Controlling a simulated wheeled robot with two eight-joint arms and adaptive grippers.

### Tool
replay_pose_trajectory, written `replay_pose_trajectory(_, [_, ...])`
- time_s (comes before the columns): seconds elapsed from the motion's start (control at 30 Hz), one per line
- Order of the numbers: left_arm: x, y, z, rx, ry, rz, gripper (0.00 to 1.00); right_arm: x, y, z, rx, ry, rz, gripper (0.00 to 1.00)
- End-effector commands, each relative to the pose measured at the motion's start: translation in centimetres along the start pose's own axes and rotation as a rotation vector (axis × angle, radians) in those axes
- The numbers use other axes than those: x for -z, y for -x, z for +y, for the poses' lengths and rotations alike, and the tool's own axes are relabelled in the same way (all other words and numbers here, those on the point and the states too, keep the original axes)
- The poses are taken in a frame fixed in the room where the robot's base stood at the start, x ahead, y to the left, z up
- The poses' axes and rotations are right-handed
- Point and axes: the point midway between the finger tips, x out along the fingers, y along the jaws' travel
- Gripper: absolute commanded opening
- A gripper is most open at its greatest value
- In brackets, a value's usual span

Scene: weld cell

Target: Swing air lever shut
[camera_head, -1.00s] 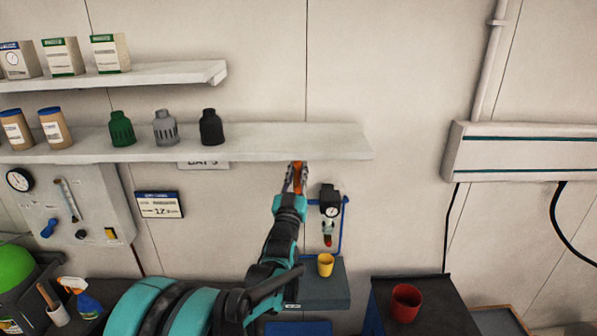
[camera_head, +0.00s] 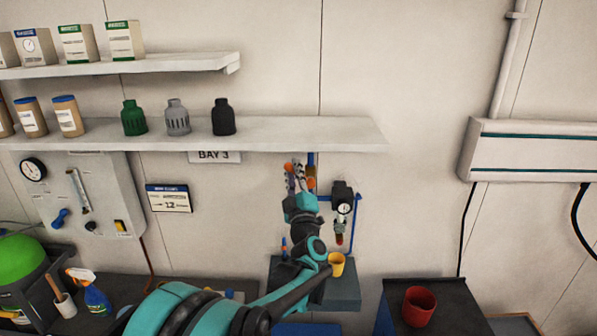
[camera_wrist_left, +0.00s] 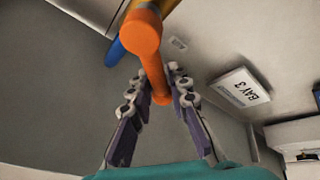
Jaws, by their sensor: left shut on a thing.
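The air lever (camera_wrist_left: 141,34) is a round orange bar with a thick near end in the left wrist view. It hangs from a yellow part (camera_wrist_left: 165,5) next to a blue pipe (camera_wrist_left: 115,50). My left gripper (camera_wrist_left: 160,92) is shut on the lever's thinner far length, between its two purple-grey fingers. In the head view my left gripper (camera_head: 298,178) is just under the lower shelf, left of the pressure gauge regulator (camera_head: 343,205). A bit of orange shows beside its fingers there. The blue pipe (camera_head: 311,160) rises behind. My right gripper is out of view.
The lower shelf (camera_head: 300,133) hangs close above my gripper. A BAY 3 sign (camera_head: 215,157) is left of it. Below are a yellow cup (camera_head: 336,264) on a grey ledge (camera_head: 345,292) and a red cup (camera_head: 418,305) on a dark cabinet.

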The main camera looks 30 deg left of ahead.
Motion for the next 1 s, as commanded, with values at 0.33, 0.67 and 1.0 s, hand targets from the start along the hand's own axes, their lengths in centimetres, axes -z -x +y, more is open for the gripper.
replay_pose_trajectory(0.33, [-0.2,0.5,-1.9,0.122,0.293,0.063,0.0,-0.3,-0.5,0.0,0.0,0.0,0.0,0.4])
replay_pose_trajectory(0.67, [-0.7,1.0,-3.3,0.214,0.516,0.111,0.0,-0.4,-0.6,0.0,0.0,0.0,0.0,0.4])
replay_pose_trajectory(1.0, [-1.0,1.3,-3.9,0.261,0.628,0.137,0.0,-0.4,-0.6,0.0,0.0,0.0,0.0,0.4])
